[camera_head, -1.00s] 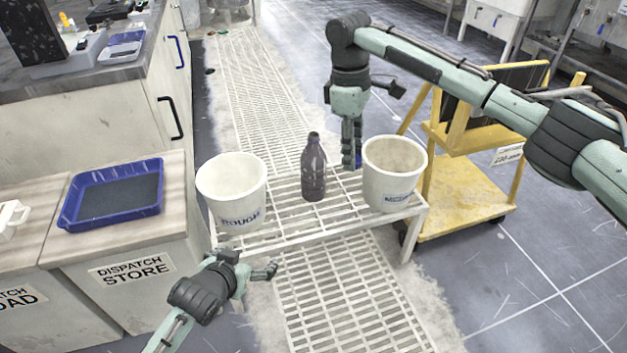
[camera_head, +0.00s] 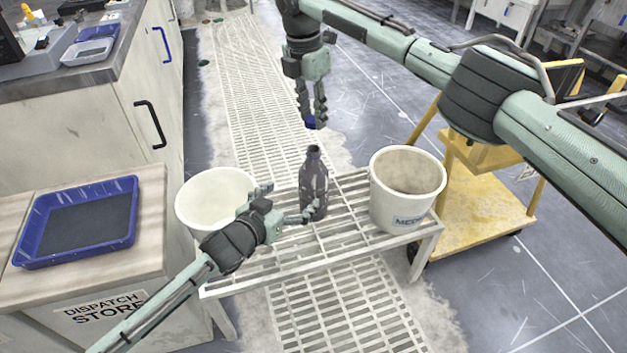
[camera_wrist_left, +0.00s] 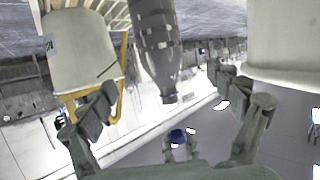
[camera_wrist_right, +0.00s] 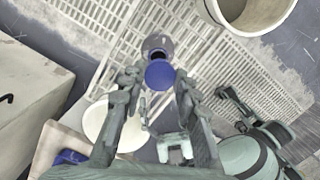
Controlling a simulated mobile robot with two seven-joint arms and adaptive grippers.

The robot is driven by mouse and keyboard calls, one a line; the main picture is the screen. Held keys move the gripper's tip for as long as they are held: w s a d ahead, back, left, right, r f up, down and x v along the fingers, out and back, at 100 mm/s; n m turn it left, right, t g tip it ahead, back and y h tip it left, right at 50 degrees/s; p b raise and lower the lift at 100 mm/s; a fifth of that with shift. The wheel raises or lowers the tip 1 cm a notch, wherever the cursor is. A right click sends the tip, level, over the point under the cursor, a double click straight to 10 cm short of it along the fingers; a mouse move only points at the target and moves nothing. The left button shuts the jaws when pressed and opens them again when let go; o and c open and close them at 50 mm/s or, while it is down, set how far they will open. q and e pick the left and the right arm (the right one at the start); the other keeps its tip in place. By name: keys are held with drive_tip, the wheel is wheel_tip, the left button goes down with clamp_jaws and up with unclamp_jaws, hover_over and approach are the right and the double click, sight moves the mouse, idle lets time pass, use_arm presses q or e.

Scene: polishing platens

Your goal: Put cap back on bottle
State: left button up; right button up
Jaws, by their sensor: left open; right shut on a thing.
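The dark bottle (camera_head: 314,192) stands upright and uncapped on the white slatted stand. It hangs inverted in the left wrist view (camera_wrist_left: 155,45), and its open mouth shows in the right wrist view (camera_wrist_right: 156,52). My right gripper (camera_head: 312,112) points down above and slightly behind the bottle, shut on the blue cap (camera_head: 311,123). The cap also shows between its fingertips in the right wrist view (camera_wrist_right: 159,75), apart from the bottle. My left gripper (camera_head: 287,206) is open and empty, just left of the bottle, its fingers pointing toward it.
The slatted stand (camera_head: 270,262) also holds a white bucket (camera_head: 205,200) at left, partly behind my left gripper, and another bucket (camera_head: 405,200) at right. A blue tray (camera_head: 75,222) lies on the counter at left. A yellow cart (camera_head: 470,215) stands at right.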

sight(314, 177)
drive_tip(key=shift+w, duration=0.15)
use_arm(q)
drive_tip(key=shift+w+r, duration=0.1)
drive_tip(key=x, duration=1.2)
drive_tip(key=shift+c, duration=0.3)
drive_tip(key=c, duration=1.7)
drive_tip(key=shift+c, duration=0.2)
use_arm(e)
drive_tip(key=shift+f, duration=2.45)
